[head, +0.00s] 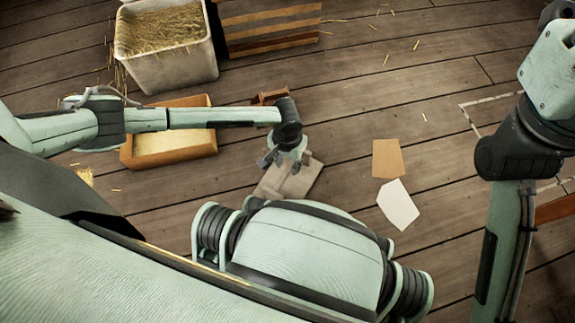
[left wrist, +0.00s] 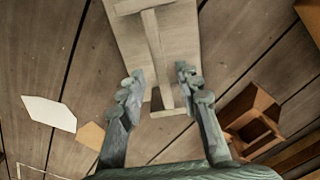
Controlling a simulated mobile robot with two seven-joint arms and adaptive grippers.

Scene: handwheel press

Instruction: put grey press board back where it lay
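The grey press board (head: 297,184) is a pale flat board that appears to lie on the plank floor, partly hidden under my left gripper in the head view. In the left wrist view the board (left wrist: 188,40) carries a raised bar with crosspieces. My left gripper (head: 280,160) is over the board. In the left wrist view its two fingers (left wrist: 157,78) are spread apart, one on each side of the bar, with gaps beside it. I cannot tell how high the fingertips are above the board. My right arm shows at the right, but its gripper is out of view.
A straw-filled white bin (head: 208,62), a slatted wooden crate (head: 270,28) and a shallow wooden box (head: 207,150) stand toward the upper left. A small brown wooden piece (left wrist: 250,120) is beside the gripper. A tan sheet (head: 387,158) and white sheet (head: 398,205) lie right. A pale outline (head: 478,103) marks the floor.

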